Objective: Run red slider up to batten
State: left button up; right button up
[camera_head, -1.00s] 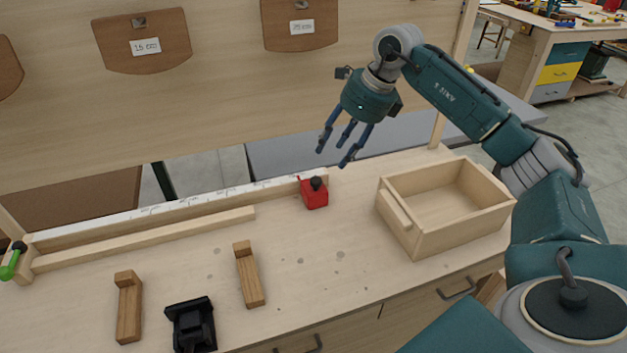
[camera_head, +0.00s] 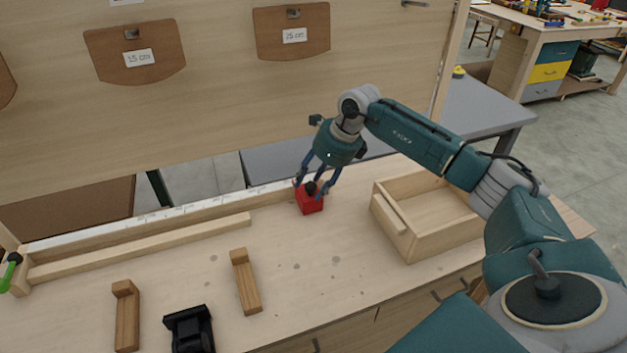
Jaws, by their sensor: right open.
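The red slider (camera_head: 311,205) is a small red block with a black knob, at the right part of the white scale rail (camera_head: 180,220). The batten (camera_head: 140,248) is a long pale wooden strip lying along the front of the rail, its right end a clear gap left of the slider. My right gripper (camera_head: 317,193) is open, its blue fingers pointing down around the slider's knob. The fingers hide part of the knob, and I cannot tell whether they touch it. My left gripper is not in view.
A green-handled stop (camera_head: 10,272) is at the rail's left end. Two wooden L-shaped blocks (camera_head: 126,315) (camera_head: 246,281) and a black device (camera_head: 189,329) stand in front. An open wooden box (camera_head: 408,245) is right of the slider. The bench between is clear.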

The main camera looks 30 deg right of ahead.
grip_shut()
jog(key=w+a+b, duration=0.1)
jog(key=w+a, duration=0.2)
jog(key=a, duration=1)
jog(key=shift+w+a+r, duration=0.15)
jog(key=shift+w+a, duration=0.05)
jog(key=shift+w, duration=0.05)
jog(key=shift+c, duration=0.3)
grip_release()
jog(key=shift+o, duration=0.3)
jog(key=shift+s, duration=0.1)
